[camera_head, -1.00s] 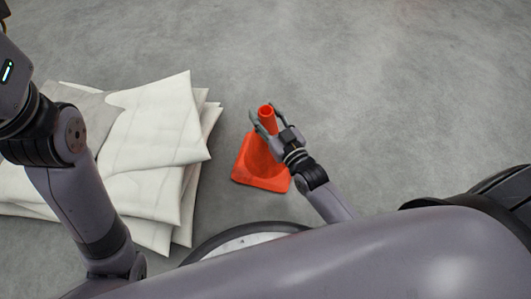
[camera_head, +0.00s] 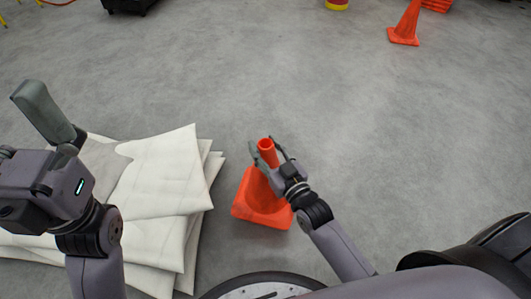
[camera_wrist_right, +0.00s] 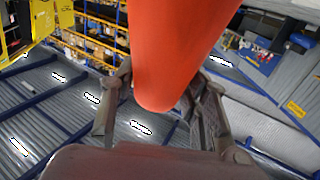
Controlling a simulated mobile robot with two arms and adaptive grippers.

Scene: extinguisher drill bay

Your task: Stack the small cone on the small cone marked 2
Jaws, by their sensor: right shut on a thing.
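An orange small cone (camera_head: 262,198) with a square base stands upright right of the white folded sheets in the head view. My right gripper (camera_head: 267,153) is shut on its upper part, with fingers on either side of the neck. In the right wrist view the cone (camera_wrist_right: 180,45) fills the space between the fingers (camera_wrist_right: 160,110). I cannot tell whether its base touches the floor. Another orange cone (camera_head: 405,25) stands upright at the top right; no number can be read on either. My left gripper (camera_head: 45,112) is at the left edge, away from the cones; its opening is unclear.
A pile of white sheets (camera_head: 165,180) lies on the floor at the left. More orange cone bases (camera_head: 437,5) and a red and yellow object (camera_head: 337,4) are cut off at the top edge. A black object (camera_head: 130,5) is at the top left. The grey floor between is clear.

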